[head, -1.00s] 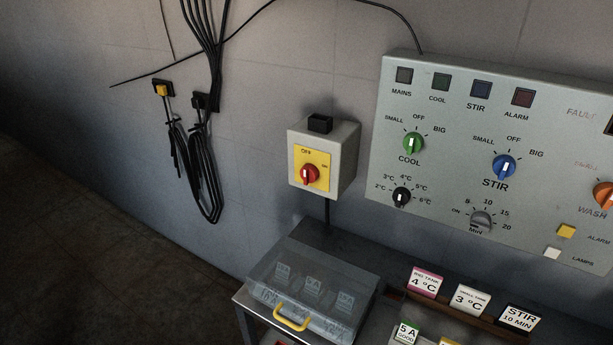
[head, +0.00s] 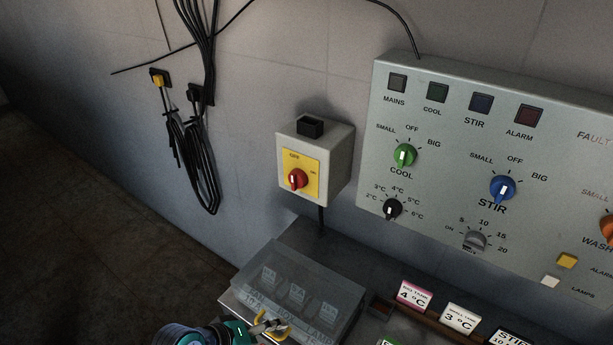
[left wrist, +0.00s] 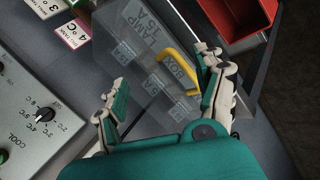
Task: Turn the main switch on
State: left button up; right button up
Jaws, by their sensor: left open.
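The main switch (head: 297,180) is a red rotary knob on a yellow plate, on a grey box (head: 342,165) on the wall. Its pointer stands near upright, at the OFF mark. My left gripper (head: 270,326) is low in the head view, below the switch and over the front of the clear lamp box. In the left wrist view my left gripper (left wrist: 160,92) has its fingers spread, with nothing between them but the view of the clear box below. The switch is not in the left wrist view. My right gripper is in neither view.
A clear lidded box (head: 318,272) with a yellow handle (left wrist: 179,70) stands on the bench under the switch. The control panel (head: 460,130) is to the right. Black cables (head: 190,150) hang at left. A red bin (left wrist: 243,18) shows in the wrist view.

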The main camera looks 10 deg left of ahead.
pick_arm(q)
jog(key=w+r+n+t+h, duration=0.2)
jog(key=w+r+n, duration=0.2)
jog(key=r, duration=0.1)
jog(key=n+t, duration=0.8)
jog(key=n, duration=0.9)
send_near(292, 183)
jog(key=p+x, duration=0.2)
jog(key=x, duration=0.8)
jog(key=shift+w, duration=0.1)
jog(key=shift+m, duration=0.3)
jog(key=c, duration=1.2)
